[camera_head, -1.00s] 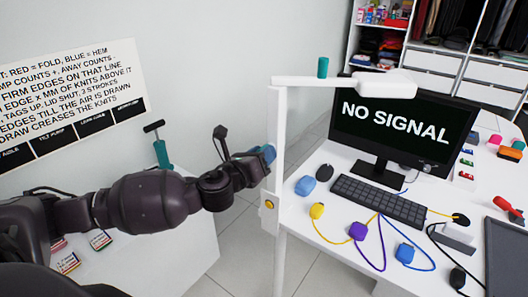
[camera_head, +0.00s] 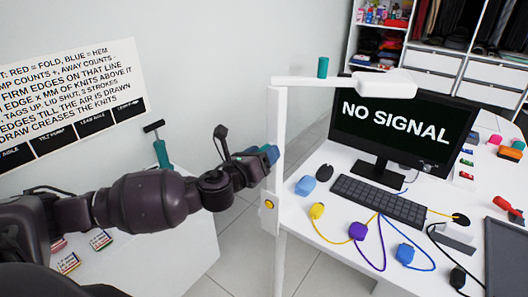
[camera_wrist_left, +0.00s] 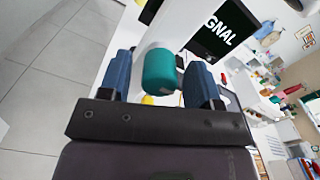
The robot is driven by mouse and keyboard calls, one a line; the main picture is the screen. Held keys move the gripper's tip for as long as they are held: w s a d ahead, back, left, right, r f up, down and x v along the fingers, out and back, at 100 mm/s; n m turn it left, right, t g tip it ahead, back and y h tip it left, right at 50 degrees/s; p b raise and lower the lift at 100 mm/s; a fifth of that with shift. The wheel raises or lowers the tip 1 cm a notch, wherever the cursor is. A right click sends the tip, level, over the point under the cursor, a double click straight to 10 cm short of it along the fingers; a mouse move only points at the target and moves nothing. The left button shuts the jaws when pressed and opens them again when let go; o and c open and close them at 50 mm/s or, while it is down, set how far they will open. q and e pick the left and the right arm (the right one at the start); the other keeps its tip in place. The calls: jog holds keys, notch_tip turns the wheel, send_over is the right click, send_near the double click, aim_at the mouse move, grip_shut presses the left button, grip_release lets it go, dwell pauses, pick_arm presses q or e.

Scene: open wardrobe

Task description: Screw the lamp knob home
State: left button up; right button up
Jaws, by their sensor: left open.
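The lamp is a white post (camera_head: 275,130) with a horizontal arm (camera_head: 320,82) and a flat white head (camera_head: 384,85). A teal knob (camera_wrist_left: 158,70) sits between the two blue fingers of my left gripper (camera_wrist_left: 160,78), against the white post. The gripper is open, with a finger on each side of the knob and visible gaps. In the head view my left gripper (camera_head: 268,154) is at the post's left side, and its fingers largely hide that knob. A second teal cylinder (camera_head: 323,67) stands on the lamp's arm. My right gripper is not in view.
The white desk (camera_head: 320,262) holds a monitor (camera_head: 398,118), a keyboard (camera_head: 380,200), a dark mouse (camera_head: 324,172) and several coloured plugs with cables. A yellow button (camera_head: 269,204) is low on the post. A teal-handled tool (camera_head: 161,152) stands by the left wall.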

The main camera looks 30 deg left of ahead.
pick_arm(q)
jog(key=n, duration=1.7)
